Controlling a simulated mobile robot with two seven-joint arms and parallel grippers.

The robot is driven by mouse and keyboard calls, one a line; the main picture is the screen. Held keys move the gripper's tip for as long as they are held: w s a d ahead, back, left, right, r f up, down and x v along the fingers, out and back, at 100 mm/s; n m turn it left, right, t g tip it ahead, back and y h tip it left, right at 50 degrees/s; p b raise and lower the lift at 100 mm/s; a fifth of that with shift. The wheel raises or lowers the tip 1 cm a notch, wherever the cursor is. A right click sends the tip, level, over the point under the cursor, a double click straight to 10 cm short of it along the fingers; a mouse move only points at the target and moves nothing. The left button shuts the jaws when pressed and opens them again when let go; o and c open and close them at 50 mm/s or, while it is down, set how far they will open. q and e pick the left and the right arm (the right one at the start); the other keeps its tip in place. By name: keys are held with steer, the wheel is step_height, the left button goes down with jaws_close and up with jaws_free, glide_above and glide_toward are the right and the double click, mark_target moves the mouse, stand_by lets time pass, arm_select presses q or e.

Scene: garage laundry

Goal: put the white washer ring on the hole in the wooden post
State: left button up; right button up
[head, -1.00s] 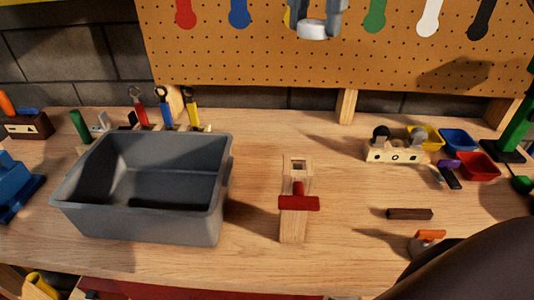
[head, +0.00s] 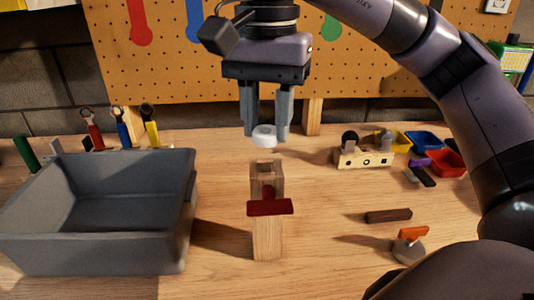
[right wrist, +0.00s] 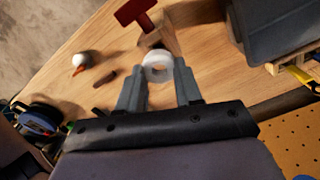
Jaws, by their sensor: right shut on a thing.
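The white washer ring (head: 264,136) is held between the fingertips of my right gripper (head: 265,132), which points straight down. The ring also shows between the fingers in the right wrist view (right wrist: 158,66). The wooden post (head: 267,235) stands on the bench below, with a square hole in its top and a red T-shaped piece (head: 270,207) at its front. The ring is above the post's top and apart from it, roughly over the hole in the head view. In the right wrist view the ring and fingers cover part of the post (right wrist: 160,40). My left gripper is not in view.
A grey bin (head: 100,240) stands to the left of the post. A dark wooden bar (head: 388,216) and an orange-handled tool (head: 410,243) lie to the right. A wooden block with knobs (head: 364,157) and small coloured trays (head: 422,141) are at the back right.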

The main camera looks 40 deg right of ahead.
mark_target(267, 146)
steer(key=shift+f, duration=0.55)
steer(key=shift+f+b, duration=0.35)
steer(key=shift+f, duration=1.15)
steer(key=shift+f, duration=0.2)
steer(key=o, duration=1)
steer(key=shift+r, duration=0.1)
